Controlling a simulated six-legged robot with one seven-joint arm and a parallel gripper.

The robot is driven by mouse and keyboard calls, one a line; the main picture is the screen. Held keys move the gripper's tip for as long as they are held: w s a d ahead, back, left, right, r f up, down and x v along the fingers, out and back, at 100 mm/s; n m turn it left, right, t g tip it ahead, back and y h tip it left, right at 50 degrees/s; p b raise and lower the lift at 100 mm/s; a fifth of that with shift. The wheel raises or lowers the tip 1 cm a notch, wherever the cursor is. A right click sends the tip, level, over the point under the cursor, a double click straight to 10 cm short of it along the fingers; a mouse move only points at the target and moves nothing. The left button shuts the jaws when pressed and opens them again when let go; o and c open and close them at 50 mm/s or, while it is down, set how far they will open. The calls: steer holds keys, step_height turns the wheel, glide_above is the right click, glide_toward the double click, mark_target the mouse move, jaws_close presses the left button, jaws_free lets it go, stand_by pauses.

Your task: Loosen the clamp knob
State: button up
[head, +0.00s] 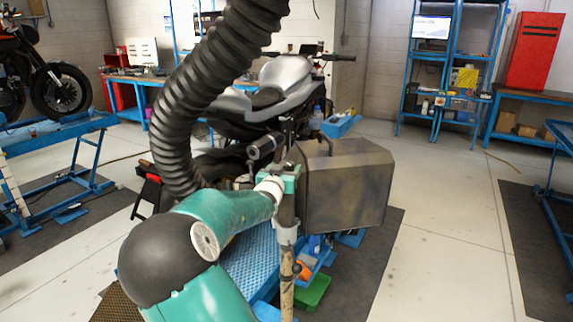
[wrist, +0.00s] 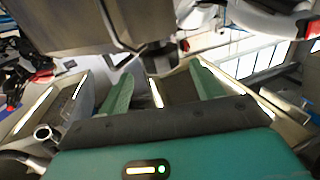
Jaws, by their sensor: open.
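In the wrist view my gripper (wrist: 161,82) is open, with two green fingers spread apart. A small dark block (wrist: 160,62) lies between and just beyond the fingertips; it may be the clamp knob, but its shape is too unclear to be sure. I cannot tell whether either finger touches it. In the head view my green arm reaches to an upright pole (head: 287,285) with a grey collar (head: 287,236), beside a grey-brown box (head: 345,188). My gripper's end there is small and partly hidden, and no knob stands out.
A thick black corrugated hose (head: 190,110) hangs close behind my arm. A silver motorcycle (head: 285,78) stands beyond on a blue lift (head: 250,262). Another motorcycle (head: 58,90) is at the left. Blue shelves (head: 440,75) and a red cabinet (head: 534,50) stand at the back.

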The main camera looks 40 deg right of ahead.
mark_target(285, 167)
steer(key=x, duration=0.4)
steer(key=shift+w, duration=0.2)
steer(key=c, duration=1)
